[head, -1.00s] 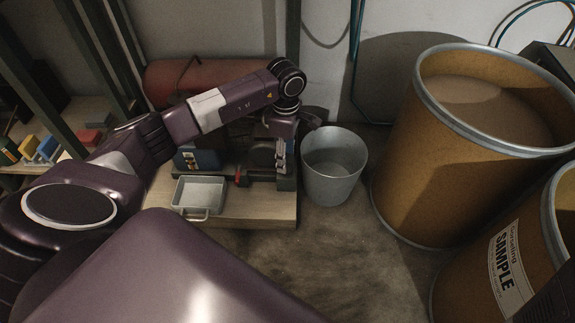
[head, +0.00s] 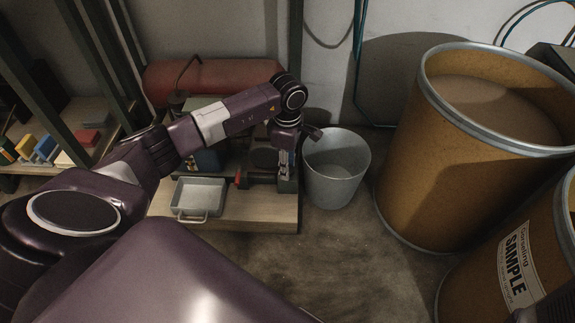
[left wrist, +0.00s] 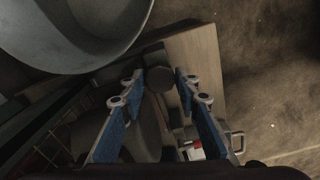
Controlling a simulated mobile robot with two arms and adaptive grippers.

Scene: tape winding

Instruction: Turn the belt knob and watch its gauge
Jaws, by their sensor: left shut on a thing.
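A small bench machine (head: 262,160) stands on a low wooden board, partly hidden behind my left arm. A dark round knob (left wrist: 157,80) shows in the left wrist view. My left gripper (head: 286,170) reaches down from above at the machine's right end. In the left wrist view, the blue-padded fingers of the left gripper (left wrist: 159,77) are on either side of the knob, shut on it. A red part (head: 240,177) sticks out at the machine's left side. I cannot make out a gauge face in either view.
A grey metal bucket (head: 336,172) stands close to the right of the machine. A shallow grey tray (head: 200,194) lies on the wooden board (head: 255,212). Large brown drums (head: 440,180) fill the right side. Bare floor (head: 335,260) lies in front.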

